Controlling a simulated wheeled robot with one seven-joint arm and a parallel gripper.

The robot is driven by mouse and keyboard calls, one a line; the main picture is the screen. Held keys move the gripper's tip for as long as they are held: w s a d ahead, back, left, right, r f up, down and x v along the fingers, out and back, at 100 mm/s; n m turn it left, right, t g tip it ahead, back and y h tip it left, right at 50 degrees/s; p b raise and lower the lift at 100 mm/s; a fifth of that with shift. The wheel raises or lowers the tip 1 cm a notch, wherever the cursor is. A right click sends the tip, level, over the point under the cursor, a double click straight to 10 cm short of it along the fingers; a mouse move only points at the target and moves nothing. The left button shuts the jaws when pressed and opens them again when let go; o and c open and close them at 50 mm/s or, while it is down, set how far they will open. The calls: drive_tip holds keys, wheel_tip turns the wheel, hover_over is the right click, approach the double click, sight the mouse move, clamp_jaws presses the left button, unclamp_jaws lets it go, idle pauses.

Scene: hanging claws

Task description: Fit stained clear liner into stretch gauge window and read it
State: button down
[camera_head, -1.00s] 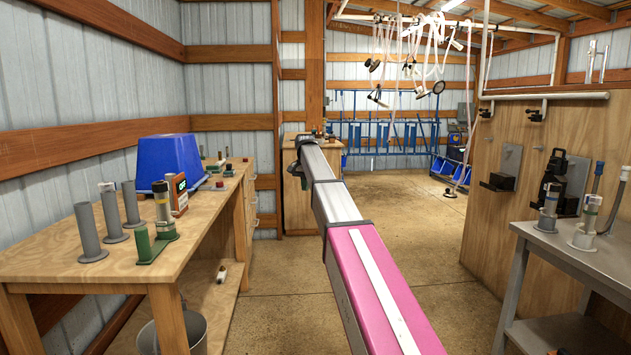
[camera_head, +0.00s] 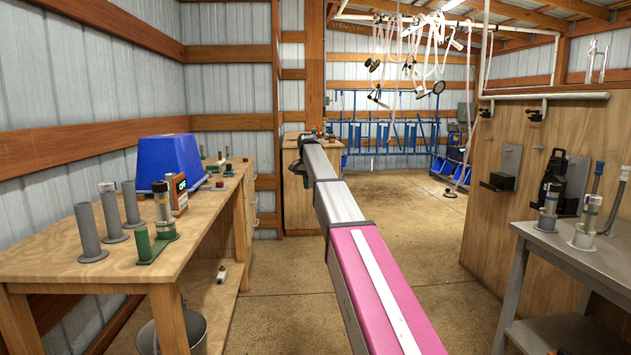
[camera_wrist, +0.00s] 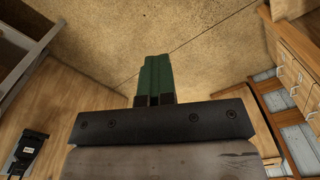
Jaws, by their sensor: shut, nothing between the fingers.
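My gripper (camera_wrist: 154,80) is shut and empty in the wrist view. Its green fingers are together above bare concrete floor. In the head view my arm reaches forward over the aisle, and the fingers cannot be made out. A clear cylinder with a yellowish band (camera_head: 163,210) stands upright by a green holder (camera_head: 155,246) on the left bench. An orange-sided device with a lit display (camera_head: 178,192) stands just behind it. Two similar clear cylinders stand at the right, one (camera_head: 547,208) and another (camera_head: 587,222). I cannot tell which is the stained liner, or which thing is the gauge.
The wooden bench (camera_head: 100,265) at left also holds grey tubes (camera_head: 88,230) and a blue bin (camera_head: 170,160). A metal table (camera_head: 575,255) stands at right, by a wooden partition (camera_head: 520,225). Hoses and claws (camera_head: 415,50) hang at the back. The floor between is clear.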

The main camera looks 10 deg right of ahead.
drive_tip(key=w+d+m, duration=0.3)
drive_tip(key=w+d, duration=0.1)
drive_tip(key=w, duration=0.4)
drive_tip(key=shift+d, duration=0.35)
idle(3.0)
drive_tip(key=shift+w+d, duration=0.15)
drive_tip(key=shift+w, duration=0.15)
drive_tip(key=w+d+m, duration=0.3)
drive_tip(key=w+d, duration=0.1)
drive_tip(key=w, duration=0.4)
drive_tip(key=shift+d, duration=0.3)
idle(2.4)
